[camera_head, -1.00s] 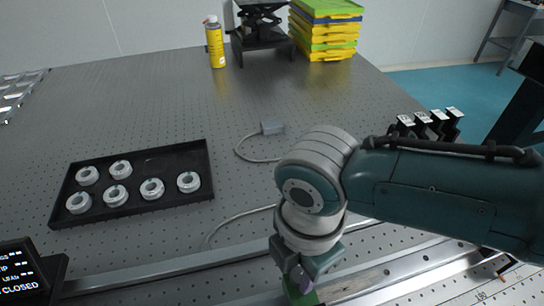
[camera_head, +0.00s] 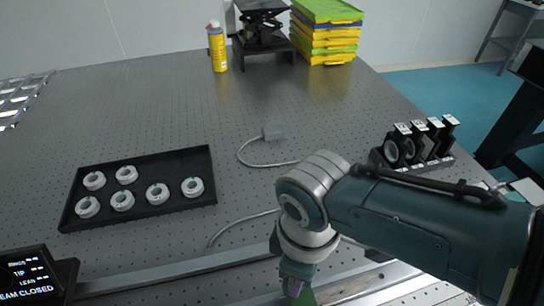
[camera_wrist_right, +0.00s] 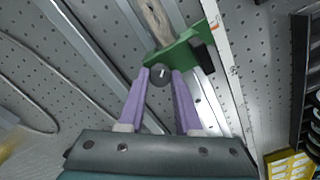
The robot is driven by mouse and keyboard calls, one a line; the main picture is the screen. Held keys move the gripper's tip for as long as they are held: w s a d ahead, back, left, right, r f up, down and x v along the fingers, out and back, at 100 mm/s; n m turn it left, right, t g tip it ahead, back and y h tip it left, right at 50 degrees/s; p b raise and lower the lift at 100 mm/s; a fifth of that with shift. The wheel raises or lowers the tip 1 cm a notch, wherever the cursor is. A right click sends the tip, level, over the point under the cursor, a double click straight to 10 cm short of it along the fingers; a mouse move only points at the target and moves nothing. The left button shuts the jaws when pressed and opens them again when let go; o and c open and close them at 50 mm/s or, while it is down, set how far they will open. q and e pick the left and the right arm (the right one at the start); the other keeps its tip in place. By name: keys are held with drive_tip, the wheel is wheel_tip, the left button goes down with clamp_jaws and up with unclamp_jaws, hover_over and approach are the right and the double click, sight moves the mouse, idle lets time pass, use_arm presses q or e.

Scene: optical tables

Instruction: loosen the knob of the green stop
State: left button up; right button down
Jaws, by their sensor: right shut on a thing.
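The green stop (camera_wrist_right: 186,54) sits on the metal rail in the right wrist view, and a small part of it (camera_head: 306,298) shows at the bottom edge of the head view. Its dark round knob (camera_wrist_right: 159,74) faces my right gripper. My right gripper (camera_wrist_right: 159,80) has its two purple fingers closed on the knob, one on each side. In the head view the gripper's fingers (camera_head: 293,287) are mostly hidden at the bottom edge. My left gripper is not in view.
A black tray (camera_head: 140,213) with several white rings lies at left. A display (camera_head: 36,276) stands front left. Mounted optics (camera_head: 418,143) stand at right, beyond my arm.

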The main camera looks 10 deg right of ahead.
drive_tip(key=shift+m, duration=1)
drive_tip(key=c, duration=0.6)
unclamp_jaws()
wheel_tip(320, 180, up, 10)
drive_tip(key=p, duration=0.5)
